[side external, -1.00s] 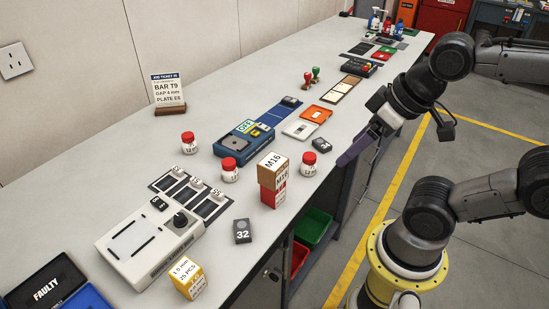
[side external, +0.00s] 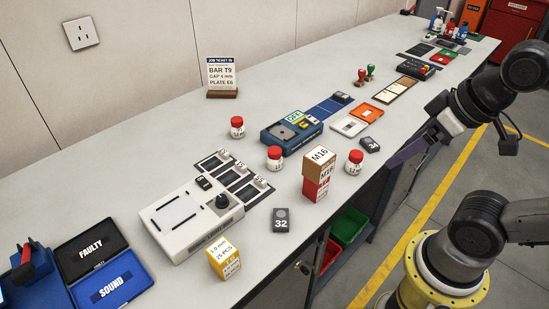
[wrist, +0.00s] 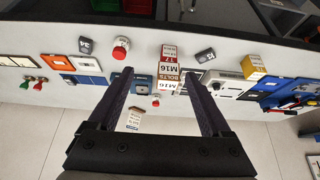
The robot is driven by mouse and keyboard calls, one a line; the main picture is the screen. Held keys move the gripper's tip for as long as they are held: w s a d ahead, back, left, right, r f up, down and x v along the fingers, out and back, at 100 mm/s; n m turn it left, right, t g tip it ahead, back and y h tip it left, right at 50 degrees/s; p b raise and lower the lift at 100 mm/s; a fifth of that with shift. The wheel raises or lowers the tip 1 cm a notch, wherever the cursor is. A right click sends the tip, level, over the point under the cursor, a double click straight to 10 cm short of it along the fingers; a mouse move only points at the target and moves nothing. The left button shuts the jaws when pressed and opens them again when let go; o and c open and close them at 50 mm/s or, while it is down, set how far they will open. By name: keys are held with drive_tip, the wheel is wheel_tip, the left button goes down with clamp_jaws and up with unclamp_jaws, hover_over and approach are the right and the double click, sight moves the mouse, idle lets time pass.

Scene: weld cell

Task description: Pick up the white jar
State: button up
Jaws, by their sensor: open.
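Three small white jars with red lids stand upright on the bench: a back jar (side external: 237,132), a middle jar (side external: 275,165) and a front jar (side external: 355,168) near the front edge. My gripper (side external: 395,158) is at the bench's front edge, just right of the front jar and apart from it. In the wrist view my gripper (wrist: 157,75) is open and empty, its two fingers wide apart. A red-lidded jar (wrist: 121,55) shows there just beyond the left fingertip, and another red lid (wrist: 156,102) shows between the fingers, partly hidden.
Stacked M16 boxes (side external: 317,173) stand just left of the front jar. A blue device (side external: 292,132), a white device (side external: 190,220), a yellow box (side external: 224,260) and tag 34 (side external: 369,145) lie around. A job ticket (side external: 222,75) stands behind. The back left bench is clear.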

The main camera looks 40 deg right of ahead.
idle(0.4)
drive_tip(key=shift+o, duration=0.6)
